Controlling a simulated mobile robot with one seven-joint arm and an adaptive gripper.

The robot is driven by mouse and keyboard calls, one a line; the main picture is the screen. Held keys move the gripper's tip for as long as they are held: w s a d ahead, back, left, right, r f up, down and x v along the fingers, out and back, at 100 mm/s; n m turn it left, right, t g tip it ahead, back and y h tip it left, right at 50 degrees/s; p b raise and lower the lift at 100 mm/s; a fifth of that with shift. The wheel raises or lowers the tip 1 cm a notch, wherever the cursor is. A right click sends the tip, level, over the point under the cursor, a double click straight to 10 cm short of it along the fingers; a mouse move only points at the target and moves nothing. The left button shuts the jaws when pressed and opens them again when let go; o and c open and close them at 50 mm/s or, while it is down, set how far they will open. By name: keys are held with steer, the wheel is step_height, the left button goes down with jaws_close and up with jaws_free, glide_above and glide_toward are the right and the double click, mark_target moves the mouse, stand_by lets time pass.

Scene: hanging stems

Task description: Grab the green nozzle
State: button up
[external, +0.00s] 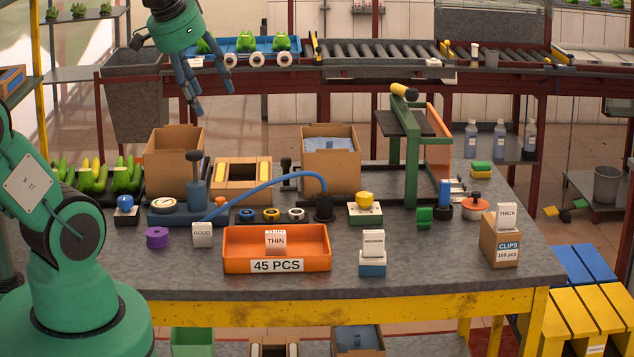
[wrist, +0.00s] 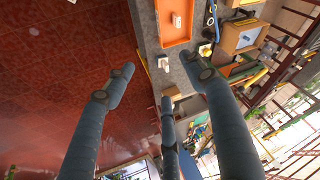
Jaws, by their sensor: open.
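No part is clearly a green nozzle. A small green piece (external: 425,217) stands on the right half of the workbench in the external view, left of a blue-topped cylinder. It is too small to tell whether it is a nozzle. My gripper (external: 212,100) hangs high above the back left of the bench, its fingers spread and empty, well apart from that piece. In the wrist view my gripper (wrist: 160,75) shows three spread fingers with nothing between them. I cannot make out the green piece there.
An orange tray (external: 318,255) with a "THIN" block sits at the bench front. A blue hose (external: 262,187) arches behind it. Cardboard boxes (external: 175,158) and a green frame (external: 411,160) rise at the back. The front edge is mostly clear.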

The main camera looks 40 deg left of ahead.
steer(key=w+r+m+p, duration=0.1)
steer(key=w+r+m, duration=0.25)
steer(key=w, duration=0.75)
steer(key=m+g+y+p, duration=0.1)
steer(key=m+g+p, duration=0.5)
steer(key=m, duration=1.4)
glide_above(424, 208)
steer(key=s+d+p, duration=0.1)
steer(key=d+p, duration=0.1)
step_height(424, 208, down, 34)
steer(key=t, duration=0.2)
steer(key=shift+s+a, duration=0.1)
steer(key=shift+a, duration=0.1)
steer(key=shift+f, duration=0.15)
steer(key=shift+w+a+f, duration=0.15)
steer(key=shift+f, duration=1.25)
steer(key=shift+w+a+f, duration=0.15)
steer(key=shift+a+f, duration=0.05)
steer(key=shift+f, duration=1.15)
steer(key=shift+w+a+f, duration=0.15)
steer(key=shift+f, duration=1.25)
steer(key=shift+f, duration=0.15)
